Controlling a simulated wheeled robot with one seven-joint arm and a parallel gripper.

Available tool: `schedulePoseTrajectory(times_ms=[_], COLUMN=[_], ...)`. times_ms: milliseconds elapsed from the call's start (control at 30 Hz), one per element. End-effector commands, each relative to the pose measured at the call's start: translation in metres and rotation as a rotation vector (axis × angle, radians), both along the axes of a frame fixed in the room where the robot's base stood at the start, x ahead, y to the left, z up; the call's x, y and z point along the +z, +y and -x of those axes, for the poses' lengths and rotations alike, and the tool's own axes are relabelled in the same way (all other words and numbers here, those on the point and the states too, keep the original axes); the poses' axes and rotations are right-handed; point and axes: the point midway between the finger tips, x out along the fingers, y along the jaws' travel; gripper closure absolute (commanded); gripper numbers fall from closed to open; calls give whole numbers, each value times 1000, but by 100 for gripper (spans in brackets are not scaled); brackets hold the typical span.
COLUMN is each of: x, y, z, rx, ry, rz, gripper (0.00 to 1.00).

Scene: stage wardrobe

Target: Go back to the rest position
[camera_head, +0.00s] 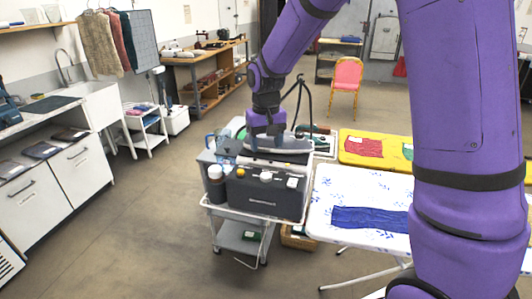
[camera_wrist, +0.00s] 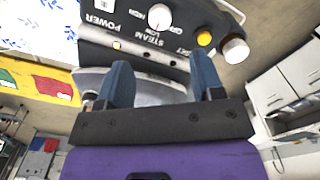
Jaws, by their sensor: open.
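My gripper (camera_head: 267,133) is open, pointing down over the grey iron (camera_head: 285,145) that lies on top of the dark steam station (camera_head: 265,192). In the wrist view, the two blue fingers of my gripper (camera_wrist: 163,80) stand apart, with a grey curved part of the iron (camera_wrist: 160,92) showing between and behind them. I cannot tell whether the fingers touch it. The steam station's knob panel (camera_wrist: 140,30) shows beyond the fingertips.
The station stands on a grey trolley (camera_head: 238,238). To its right are an ironing board (camera_head: 335,190) with a blue cloth (camera_head: 370,218) and a yellow table (camera_head: 385,165) with red and green cloths. A white cart (camera_head: 148,125) stands at left. Floor at front left is clear.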

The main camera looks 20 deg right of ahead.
Motion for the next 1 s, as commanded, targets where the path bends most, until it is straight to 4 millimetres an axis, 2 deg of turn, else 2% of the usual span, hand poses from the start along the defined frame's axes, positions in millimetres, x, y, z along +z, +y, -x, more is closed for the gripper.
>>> schedulePoseTrajectory(times_ms=[600,767,1000], x=[8,36,95], y=[-1,-9,-27], z=[2,20,73], rx=[0,1,8], ry=[-5,-43,-135], rz=[-1,-7,-19], gripper=[39,39,39])
